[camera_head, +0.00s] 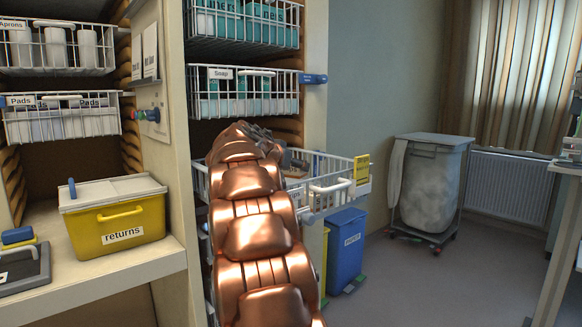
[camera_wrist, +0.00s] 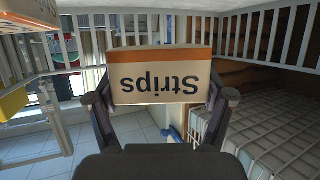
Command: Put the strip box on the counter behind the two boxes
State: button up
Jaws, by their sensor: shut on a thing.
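The strip box (camera_wrist: 160,70) is a cream box with an orange band and the word "Strips", upside down in the wrist view. My gripper (camera_wrist: 160,92) is shut on it, one dark finger at each side. White basket wires surround the view, and tiled floor shows below the box. In the head view my copper arm reaches to a pulled-out wire basket (camera_head: 335,197), and the strip box cannot be made out there. A pale counter (camera_head: 130,275) is at the left. Which two boxes are meant cannot be told.
A yellow returns bin (camera_head: 115,222) with a pale lid stands on the left counter. Wire baskets of soap (camera_head: 245,93) hang above my arm. A blue bin (camera_head: 345,245) stands below the pulled-out basket. A bagged cart (camera_head: 430,190) and another table (camera_head: 567,170) are at the right.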

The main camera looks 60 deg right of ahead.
jog(key=shift+f+b, duration=0.65)
jog(key=shift+b, duration=0.3)
jog(key=o, duration=1)
jog(key=shift+o, duration=0.2)
jog(key=shift+r, duration=0.2)
jog(key=shift+r+p, duration=0.6)
jog(key=shift+p, duration=0.55)
jog(key=b+v, duration=0.1)
jog(key=v, duration=0.6)
jog(key=shift+a, duration=0.25)
